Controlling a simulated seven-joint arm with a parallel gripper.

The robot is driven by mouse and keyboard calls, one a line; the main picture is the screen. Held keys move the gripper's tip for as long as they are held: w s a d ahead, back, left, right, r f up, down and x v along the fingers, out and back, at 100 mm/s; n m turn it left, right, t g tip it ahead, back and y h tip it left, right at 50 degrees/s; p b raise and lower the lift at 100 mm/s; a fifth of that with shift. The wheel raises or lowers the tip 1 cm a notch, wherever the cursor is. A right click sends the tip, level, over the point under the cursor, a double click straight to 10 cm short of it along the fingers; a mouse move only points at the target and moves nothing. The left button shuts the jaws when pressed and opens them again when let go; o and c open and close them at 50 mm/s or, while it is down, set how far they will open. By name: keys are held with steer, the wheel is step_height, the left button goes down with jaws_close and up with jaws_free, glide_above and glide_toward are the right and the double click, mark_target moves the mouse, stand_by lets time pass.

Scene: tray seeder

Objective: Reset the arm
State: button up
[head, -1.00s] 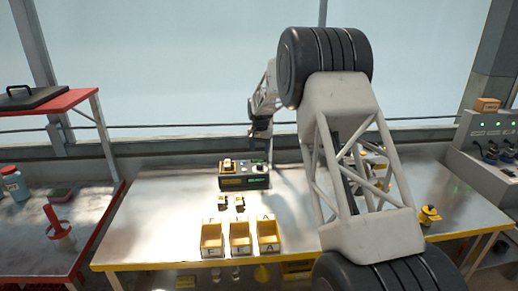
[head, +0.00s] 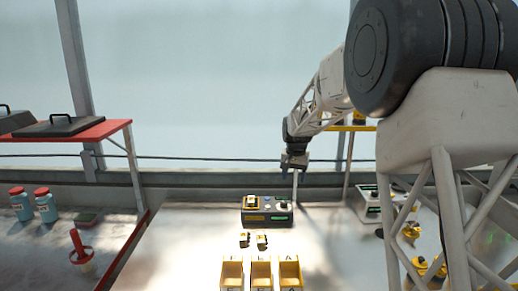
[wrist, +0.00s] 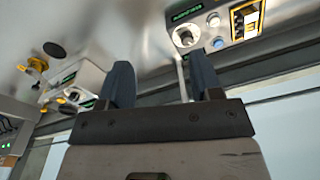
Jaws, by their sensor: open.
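My gripper (head: 295,165) hangs above and behind the right part of the dark seeder box in the head view. In the wrist view its two dark fingers (wrist: 160,85) stand apart with nothing between them, so it is open and empty. The seeder box (head: 266,212) sits on the metal bench, with a yellow-framed part on its left and a knob on its right. It also shows upside down at the top right of the wrist view (wrist: 215,22).
Three yellow bins (head: 261,274) stand at the front of the bench (head: 190,240), with two small parts (head: 253,240) behind them. A second device (head: 372,206) and yellow-black pieces (head: 411,231) are at right. A red-edged shelf (head: 100,130) stands at left.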

steer(key=s+d+r+n, duration=0.1)
steer(key=s+r, duration=0.2)
steer(key=s, duration=0.7)
steer(key=s+d+r+t, duration=0.1)
steer(key=s+d+r, duration=0.15)
steer(key=s, duration=0.65)
steer(key=s+r+n, duration=0.1)
steer(key=s+r, duration=0.3)
steer(key=s, duration=0.6)
steer(key=s+d+f, duration=0.1)
steer(key=s+f, duration=0.2)
steer(key=s, duration=1)
steer(key=s+d+f+n, duration=0.1)
steer(key=s+f, duration=0.2)
steer(key=s, duration=1.1)
steer(key=shift+t, duration=0.4)
